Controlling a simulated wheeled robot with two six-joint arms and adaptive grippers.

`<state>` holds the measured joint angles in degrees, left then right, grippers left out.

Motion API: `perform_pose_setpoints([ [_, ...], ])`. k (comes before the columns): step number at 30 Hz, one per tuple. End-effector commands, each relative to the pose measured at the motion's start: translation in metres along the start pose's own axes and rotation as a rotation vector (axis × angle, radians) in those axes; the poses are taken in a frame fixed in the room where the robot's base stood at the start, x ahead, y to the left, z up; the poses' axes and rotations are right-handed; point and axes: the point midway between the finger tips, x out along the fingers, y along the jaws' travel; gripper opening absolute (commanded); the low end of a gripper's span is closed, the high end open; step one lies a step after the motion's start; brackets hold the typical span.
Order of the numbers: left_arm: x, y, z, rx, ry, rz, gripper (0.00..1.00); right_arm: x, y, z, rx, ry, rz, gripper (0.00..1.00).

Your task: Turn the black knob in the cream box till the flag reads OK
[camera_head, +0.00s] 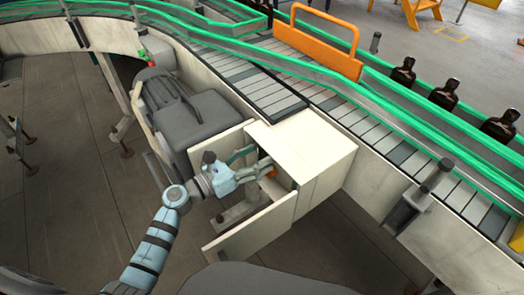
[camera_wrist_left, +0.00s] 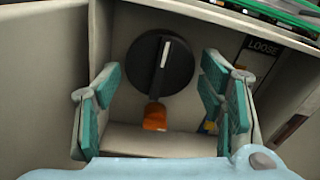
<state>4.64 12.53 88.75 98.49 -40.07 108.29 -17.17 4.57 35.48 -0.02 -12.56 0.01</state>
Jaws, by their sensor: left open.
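The cream box (camera_head: 310,143) stands beside the conveyor with its door (camera_head: 250,230) open. In the left wrist view the black knob (camera_wrist_left: 178,70) sits on the box's inner panel, its white line pointing nearly straight up. A label to its right reads LOOSE (camera_wrist_left: 263,47). An orange piece (camera_wrist_left: 155,117) is just below the knob and also shows in the head view (camera_head: 271,173). My left gripper (camera_head: 257,164) reaches into the opening. Its fingers (camera_wrist_left: 161,76) are open, one on each side of the knob; I see no contact. My right gripper is not in view.
The conveyor (camera_head: 250,83) with green rails runs behind the box, with an orange guard (camera_head: 318,40) over it. Several amber bottles (camera_head: 444,94) stand at the right. A grey machine (camera_head: 195,115) is close left of the box.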

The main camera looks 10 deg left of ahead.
Motion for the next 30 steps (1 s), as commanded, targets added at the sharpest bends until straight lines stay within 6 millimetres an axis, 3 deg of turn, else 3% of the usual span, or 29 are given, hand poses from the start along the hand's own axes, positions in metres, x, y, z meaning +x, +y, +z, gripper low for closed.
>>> perform_pose_setpoints([
  [6,0.022,0.0,-0.001,0.001,0.0,0.001,0.64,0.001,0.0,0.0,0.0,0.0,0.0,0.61],
  [14,0.024,0.0,-0.001,0.002,0.001,0.0,0.64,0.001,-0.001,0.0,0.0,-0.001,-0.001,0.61],
  [21,0.024,0.0,-0.001,0.003,0.001,0.0,0.28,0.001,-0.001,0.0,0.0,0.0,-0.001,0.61],
  [30,0.024,0.0,-0.001,0.031,0.0,0.0,0.27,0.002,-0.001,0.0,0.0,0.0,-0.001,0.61],
])
